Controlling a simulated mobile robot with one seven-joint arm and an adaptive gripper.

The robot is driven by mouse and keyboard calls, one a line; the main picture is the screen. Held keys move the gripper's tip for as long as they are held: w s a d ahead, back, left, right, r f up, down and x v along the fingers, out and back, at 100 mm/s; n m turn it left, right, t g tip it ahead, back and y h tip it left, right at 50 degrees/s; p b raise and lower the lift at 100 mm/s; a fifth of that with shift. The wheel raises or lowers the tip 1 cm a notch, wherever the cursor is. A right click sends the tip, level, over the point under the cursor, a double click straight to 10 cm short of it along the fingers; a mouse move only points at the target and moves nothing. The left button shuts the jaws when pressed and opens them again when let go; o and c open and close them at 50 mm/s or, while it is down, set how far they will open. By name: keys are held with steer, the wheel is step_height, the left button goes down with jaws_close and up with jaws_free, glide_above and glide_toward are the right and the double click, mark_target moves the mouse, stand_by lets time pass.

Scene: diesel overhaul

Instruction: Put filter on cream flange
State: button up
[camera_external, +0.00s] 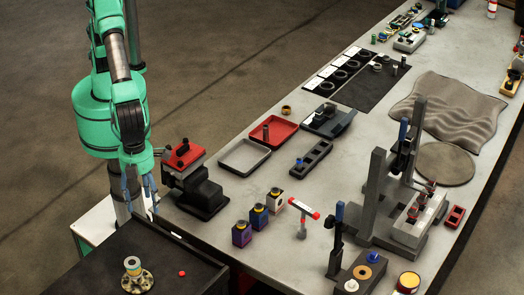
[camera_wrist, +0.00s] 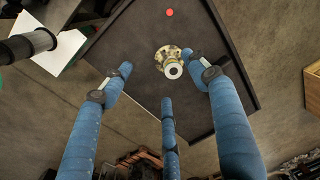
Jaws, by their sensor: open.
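A round cream-brass flange (camera_external: 138,283) with bolt-like spots lies on the dark tray-like table at the lower left. It also shows in the wrist view (camera_wrist: 161,57). A short banded cylinder (camera_external: 132,265), seemingly the filter, stands upright on it; from above its pale ring-shaped top (camera_wrist: 173,70) shows. I cannot tell how they are seated together. My gripper (camera_external: 140,190) has blue fingers, spread and empty, above and behind the flange in the external view. In the wrist view the open fingers (camera_wrist: 160,78) surround the space in front of the flange, touching nothing.
A small red piece (camera_external: 182,273) lies right of the flange. The dark table has a raised edge (camera_external: 185,240). The long grey bench (camera_external: 262,205) beside it holds a red-topped vise (camera_external: 184,155), small boxes (camera_external: 259,216), trays and fixtures. The dark surface around the flange is mostly clear.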

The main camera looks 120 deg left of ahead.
steer(key=s+a+r+n+t, duration=0.1)
steer(key=s+a+r+n, duration=0.1)
steer(key=a+r, duration=0.6)
steer(key=s+a+r+n, duration=0.25)
steer(key=a+r, duration=0.35)
steer(key=a, duration=0.3)
steer(key=s+a+r+n+t, duration=0.1)
steer(key=s+a+r+n, duration=0.1)
steer(key=s+a+r, duration=0.45)
steer(key=s+a+r+n, duration=0.15)
steer(key=s+a, duration=0.25)
steer(key=a, duration=0.5)
steer(key=s+a+n+t, duration=0.2)
steer(key=s+a+n, duration=0.3)
steer(key=s+a, duration=0.7)
steer(key=s+a+f+n, duration=0.2)
steer(key=s+a, duration=0.1)
steer(key=s, duration=0.4)
steer(key=s+a+f+n+t, duration=0.1)
steer(key=s+a+f+n, duration=0.1)
steer(key=s, duration=0.6)
steer(key=shift+s+a+f, duration=0.25)
steer(key=shift+a, duration=0.35)
step_height(320, 180, down, 16)
steer(key=b, duration=1.6)
